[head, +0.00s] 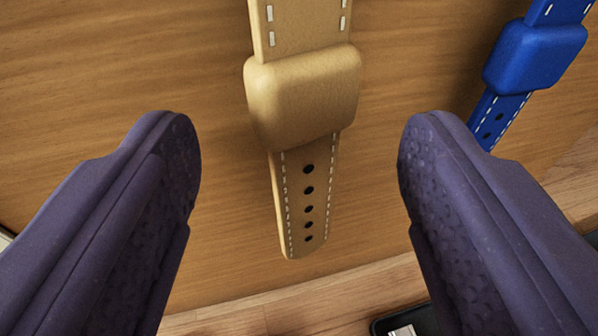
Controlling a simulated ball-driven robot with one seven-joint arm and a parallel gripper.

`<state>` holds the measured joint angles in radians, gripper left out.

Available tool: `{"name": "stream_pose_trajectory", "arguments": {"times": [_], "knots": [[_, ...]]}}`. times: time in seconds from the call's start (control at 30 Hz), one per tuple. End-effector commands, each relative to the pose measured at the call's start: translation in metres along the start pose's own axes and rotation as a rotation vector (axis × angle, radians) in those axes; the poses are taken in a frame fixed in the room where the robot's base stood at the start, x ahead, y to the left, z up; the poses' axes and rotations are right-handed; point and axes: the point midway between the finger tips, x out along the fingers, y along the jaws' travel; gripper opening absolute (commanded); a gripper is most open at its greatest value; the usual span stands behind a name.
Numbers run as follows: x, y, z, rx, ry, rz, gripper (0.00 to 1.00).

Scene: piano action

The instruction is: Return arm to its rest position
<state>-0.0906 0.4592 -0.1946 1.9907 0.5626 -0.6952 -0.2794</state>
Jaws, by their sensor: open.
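My gripper (300,150) shows as two dark purple fingers with textured inner pads, one at the left and one at the right of the head view. The fingers are wide apart, with nothing held between them. A tan strap (303,95) with white stitching, a thick loop and several punched holes shows between the fingers in the picture. Its tapered end points down. I cannot tell how far the strap is from the fingertips, but neither finger appears to touch it.
A blue strap (535,55) with a similar loop lies at the upper right, beyond the right finger. Both straps are against a brown wooden surface (120,60). A lighter wooden surface (250,318) runs along the bottom. A dark-edged object (400,318) is partly hidden by the right finger.

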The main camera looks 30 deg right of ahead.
Motion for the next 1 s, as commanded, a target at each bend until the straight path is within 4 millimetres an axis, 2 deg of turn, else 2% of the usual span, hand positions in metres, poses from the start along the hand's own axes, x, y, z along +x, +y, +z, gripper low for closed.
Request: {"name": "stream_pose_trajectory", "arguments": {"times": [0.4, 0.57, 0.67, 0.77, 0.87, 0.9, 0.97, 1.0], "knots": [[-0.067, -0.001, -0.002, 0.0, -0.001, -0.002, 0.66], [-0.075, -0.001, -0.002, 0.002, 0.001, -0.003, 0.66], [-0.075, -0.01, -0.019, 0.024, 0.001, -0.041, 0.66], [-0.079, -0.034, -0.066, 0.07, -0.001, -0.142, 0.66], [-0.099, -0.06, -0.14, 0.097, -0.003, -0.282, 0.66], [-0.113, -0.067, -0.173, 0.097, -0.003, -0.336, 0.66], [-0.14, -0.072, -0.221, 0.081, -0.002, -0.403, 0.66], [-0.16, -0.072, -0.25, 0.062, -0.002, -0.437, 0.66]]}}
